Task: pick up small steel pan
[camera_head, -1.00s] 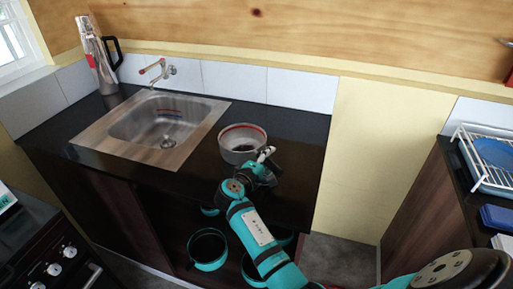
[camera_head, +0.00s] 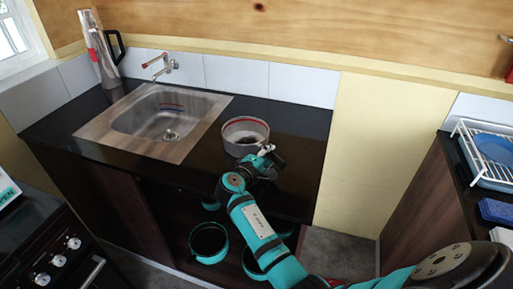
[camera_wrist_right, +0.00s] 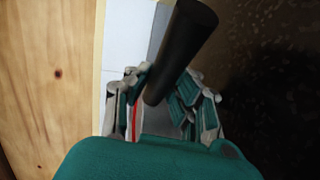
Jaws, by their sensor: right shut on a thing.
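The small steel pan (camera_head: 246,141) is a round grey pan with a red line near its rim. It is at the counter, right of the sink; I cannot tell whether its base touches the surface. My right gripper (camera_head: 267,150) is at the pan's near right side, shut on its dark handle. In the right wrist view the black handle (camera_wrist_right: 180,50) runs between the fingers of the right gripper (camera_wrist_right: 165,98). The fingers partly hide the pan's body there. My left gripper is out of view.
Teal pots (camera_head: 208,243) sit under the counter. A dish rack (camera_head: 480,150) is at right. The counter right of the pan is clear.

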